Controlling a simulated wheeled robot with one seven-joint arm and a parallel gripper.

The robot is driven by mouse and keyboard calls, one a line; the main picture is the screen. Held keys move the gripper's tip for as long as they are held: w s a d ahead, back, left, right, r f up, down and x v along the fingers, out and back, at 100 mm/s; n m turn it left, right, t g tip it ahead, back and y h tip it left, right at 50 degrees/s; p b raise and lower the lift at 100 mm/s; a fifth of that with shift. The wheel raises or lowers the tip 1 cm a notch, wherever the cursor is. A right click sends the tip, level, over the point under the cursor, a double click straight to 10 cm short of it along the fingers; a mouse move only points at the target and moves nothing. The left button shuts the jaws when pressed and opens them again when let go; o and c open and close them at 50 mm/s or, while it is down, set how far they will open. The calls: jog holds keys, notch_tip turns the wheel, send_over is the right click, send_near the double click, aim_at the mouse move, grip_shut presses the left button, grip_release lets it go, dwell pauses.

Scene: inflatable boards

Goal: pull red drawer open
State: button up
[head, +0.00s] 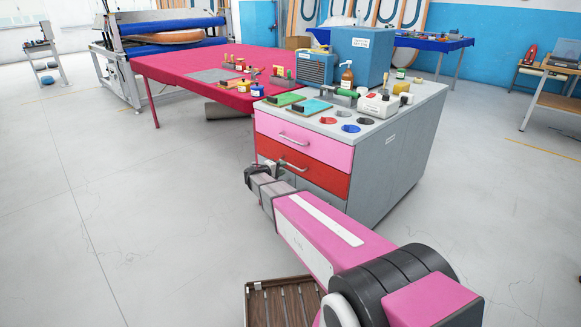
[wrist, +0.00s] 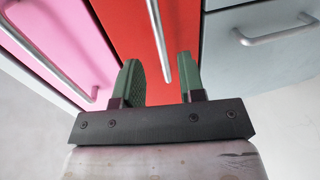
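The red drawer (head: 325,180) is the middle drawer of a grey cabinet, under a pink drawer (head: 325,150). Its front looks flush with the pink one. Its silver bar handle (head: 293,166) shows near my gripper (head: 262,170), which is in front of the cabinet's left side. In the wrist view the red drawer front (wrist: 122,25) fills the middle, and its handle (wrist: 158,35) runs down between the two green fingers. My gripper (wrist: 158,62) is open, with gaps between the fingers and the bar. I cannot tell how deep the fingertips reach around it.
The grey cabinet (head: 405,150) has tools, bottles and boxes on top. A grey lower drawer (wrist: 255,70) has its own handle (wrist: 278,32). A pink-red table (head: 205,65) stands behind. The floor (head: 130,190) left of the cabinet is clear. A slatted brown crate (head: 250,305) is at the bottom.

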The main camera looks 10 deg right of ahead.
aim_at(290, 165)
jog(key=shift+x, duration=3.15)
grip_shut()
